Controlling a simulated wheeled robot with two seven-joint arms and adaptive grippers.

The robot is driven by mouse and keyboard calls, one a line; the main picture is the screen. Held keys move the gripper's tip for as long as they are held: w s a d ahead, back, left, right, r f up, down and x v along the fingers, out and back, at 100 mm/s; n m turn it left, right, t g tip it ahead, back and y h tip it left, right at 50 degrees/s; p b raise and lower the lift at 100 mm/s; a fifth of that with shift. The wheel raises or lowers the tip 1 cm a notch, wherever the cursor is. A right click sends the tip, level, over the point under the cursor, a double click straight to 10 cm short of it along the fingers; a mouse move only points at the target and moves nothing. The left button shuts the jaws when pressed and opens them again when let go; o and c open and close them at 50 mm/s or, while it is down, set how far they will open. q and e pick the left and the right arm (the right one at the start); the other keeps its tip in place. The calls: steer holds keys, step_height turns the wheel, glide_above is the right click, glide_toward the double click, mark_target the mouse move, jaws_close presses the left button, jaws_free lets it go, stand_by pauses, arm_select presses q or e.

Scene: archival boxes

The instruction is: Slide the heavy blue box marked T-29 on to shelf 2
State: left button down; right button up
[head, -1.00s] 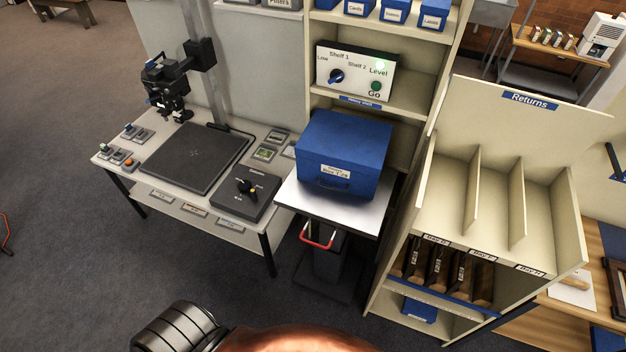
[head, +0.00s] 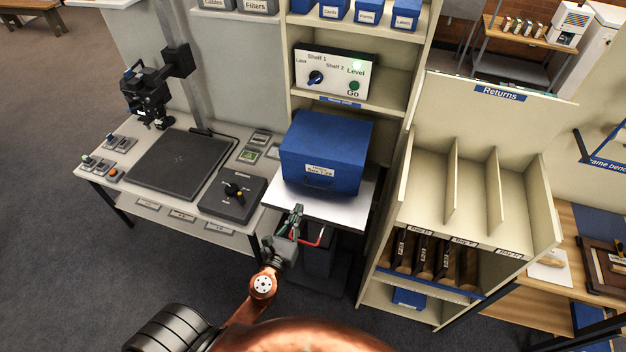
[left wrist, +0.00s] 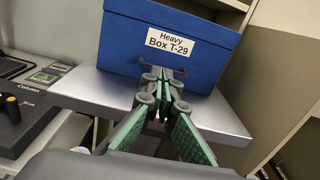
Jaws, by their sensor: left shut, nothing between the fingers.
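The blue box (head: 325,153) sits upright on a small lift table (head: 345,213) in front of the shelf unit. In the left wrist view the box (left wrist: 120,45) carries a label reading "Heavy Box T-29". My left gripper (head: 297,210) is shut and empty at the front edge of the table top, just in front of the box. In the left wrist view its fingertips (left wrist: 163,72) overlap the lower front of the box; I cannot tell whether they touch it. A level panel (head: 335,73) with a dial, a lit lamp and a green Go button stands on the shelf above. My right gripper is out of view.
A copy-stand desk (head: 130,200) with a grey control box (head: 232,196) stands to the left. The Returns rack (head: 475,190) stands close on the right. A red handle (head: 315,238) shows under the lift table. Open floor lies at the front left.

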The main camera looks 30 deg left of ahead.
mark_target(316, 173)
arm_select(q)
steer(key=p+x, duration=0.1)
steer(key=x, duration=1.3)
steer(key=shift+d, duration=0.2)
